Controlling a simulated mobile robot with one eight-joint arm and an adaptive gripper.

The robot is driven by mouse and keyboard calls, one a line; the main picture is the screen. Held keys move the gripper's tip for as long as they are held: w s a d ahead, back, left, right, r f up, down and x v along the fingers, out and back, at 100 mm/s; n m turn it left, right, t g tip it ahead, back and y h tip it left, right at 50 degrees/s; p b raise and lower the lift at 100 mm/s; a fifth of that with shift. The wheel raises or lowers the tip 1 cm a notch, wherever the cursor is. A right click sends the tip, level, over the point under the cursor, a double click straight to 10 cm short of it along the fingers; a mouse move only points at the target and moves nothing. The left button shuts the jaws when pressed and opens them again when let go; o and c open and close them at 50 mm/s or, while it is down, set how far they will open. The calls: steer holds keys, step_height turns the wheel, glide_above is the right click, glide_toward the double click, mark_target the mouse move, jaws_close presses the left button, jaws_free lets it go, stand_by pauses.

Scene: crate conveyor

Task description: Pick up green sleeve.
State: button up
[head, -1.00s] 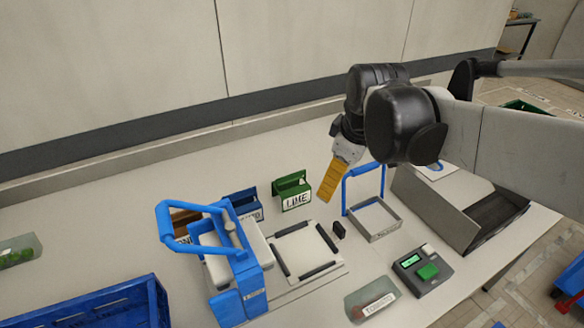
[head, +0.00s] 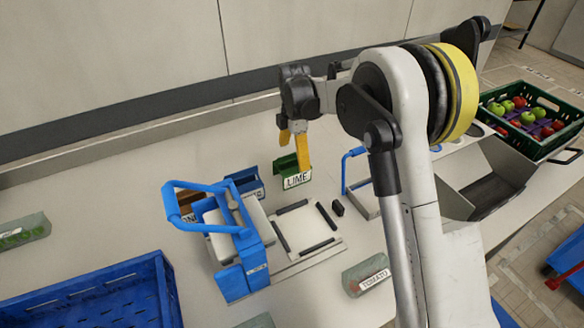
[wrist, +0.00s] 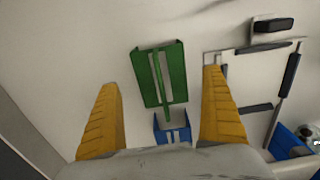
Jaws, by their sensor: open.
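The green sleeve (head: 291,172), with a white LIME label on its front, stands on the table near the back. It also shows in the wrist view (wrist: 177,68) as a narrow open green holder seen from above. My gripper (head: 294,150) is open, with its yellow fingers pointing down over the sleeve. In the wrist view the two fingers (wrist: 160,80) lie to either side of the sleeve, with pale table showing between. The sleeve appears below the fingertips, and I cannot tell the exact height gap. In the head view one finger covers part of the sleeve.
A blue sleeve (head: 246,181) stands just left of the green one. A blue press-like device (head: 240,262) and a framed pad (head: 307,228) are in front. A blue crate (head: 85,285) is front left; a green crate of apples (head: 548,150) is at right.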

mark_target(288, 166)
step_height(288, 166, down, 3)
steer(key=shift+r, duration=0.1)
steer(key=f+b, duration=0.1)
steer(key=f, duration=0.2)
steer(key=f+b, duration=0.1)
steer(key=f, duration=0.1)
steer(key=shift+s+a+b, duration=0.2)
steer(key=shift+a+b, duration=0.1)
steer(key=shift+b, duration=0.05)
steer(key=c, duration=0.9)
